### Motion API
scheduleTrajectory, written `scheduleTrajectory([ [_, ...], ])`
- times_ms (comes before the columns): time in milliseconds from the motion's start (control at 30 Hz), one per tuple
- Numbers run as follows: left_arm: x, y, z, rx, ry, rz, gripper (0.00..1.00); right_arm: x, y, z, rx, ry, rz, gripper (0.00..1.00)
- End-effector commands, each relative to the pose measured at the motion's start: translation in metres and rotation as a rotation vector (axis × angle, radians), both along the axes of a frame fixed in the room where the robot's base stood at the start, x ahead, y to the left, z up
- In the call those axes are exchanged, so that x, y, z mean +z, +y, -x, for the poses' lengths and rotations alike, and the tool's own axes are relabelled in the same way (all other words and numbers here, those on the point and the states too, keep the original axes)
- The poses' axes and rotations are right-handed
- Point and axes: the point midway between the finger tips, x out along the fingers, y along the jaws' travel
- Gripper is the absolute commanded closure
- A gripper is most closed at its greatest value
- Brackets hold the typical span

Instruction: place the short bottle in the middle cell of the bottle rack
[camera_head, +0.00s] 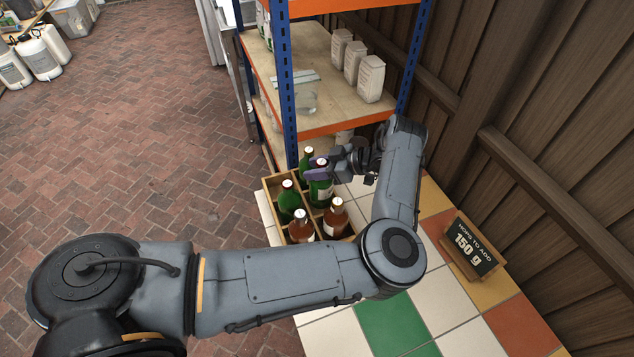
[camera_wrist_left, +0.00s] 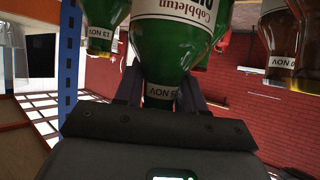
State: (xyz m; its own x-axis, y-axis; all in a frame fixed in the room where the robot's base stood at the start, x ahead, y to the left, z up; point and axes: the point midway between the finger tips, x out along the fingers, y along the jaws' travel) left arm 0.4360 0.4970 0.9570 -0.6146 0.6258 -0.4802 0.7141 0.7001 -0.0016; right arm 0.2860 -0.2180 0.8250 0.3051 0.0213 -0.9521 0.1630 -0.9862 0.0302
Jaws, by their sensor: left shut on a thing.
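My left gripper (camera_head: 320,171) reaches in from the right over the wooden bottle rack (camera_head: 270,205). It is shut on the neck of a green bottle (camera_head: 321,191) with a white label. In the left wrist view the same bottle (camera_wrist_left: 172,50) has its neck between the two fingers. The bottle looks about upright over or in the rack's middle row; I cannot tell whether its base touches the rack floor. Two other green bottles (camera_head: 289,201) (camera_head: 307,158) and two brown bottles (camera_head: 301,229) (camera_head: 335,218) stand in the rack around it. My right gripper is out of view.
A blue and orange shelf (camera_head: 330,126) with white containers (camera_head: 371,79) stands just behind the rack. A sign reading 150 g (camera_head: 470,247) stands at the right, near the wooden wall (camera_head: 560,140). Tiled counter (camera_head: 400,325) in front is mostly clear.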

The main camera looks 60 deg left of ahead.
Motion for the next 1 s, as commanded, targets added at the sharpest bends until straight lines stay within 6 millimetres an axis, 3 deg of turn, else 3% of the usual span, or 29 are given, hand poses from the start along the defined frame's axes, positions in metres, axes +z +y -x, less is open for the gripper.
scheduleTrajectory([
  [233, -0.012, 0.0, 0.0, 0.0, 0.0, -0.002, 1.0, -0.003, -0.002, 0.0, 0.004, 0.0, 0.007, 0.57],
  [500, -0.041, 0.001, 0.0, 0.0, 0.001, -0.002, 1.0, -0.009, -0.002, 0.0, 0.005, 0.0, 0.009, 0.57],
  [967, -0.047, 0.0, 0.0, 0.0, -0.001, -0.002, 1.0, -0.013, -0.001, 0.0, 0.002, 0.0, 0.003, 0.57],
  [1000, -0.047, 0.0, 0.0, 0.0, 0.0, 0.0, 0.55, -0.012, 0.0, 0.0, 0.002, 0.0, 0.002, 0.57],
])
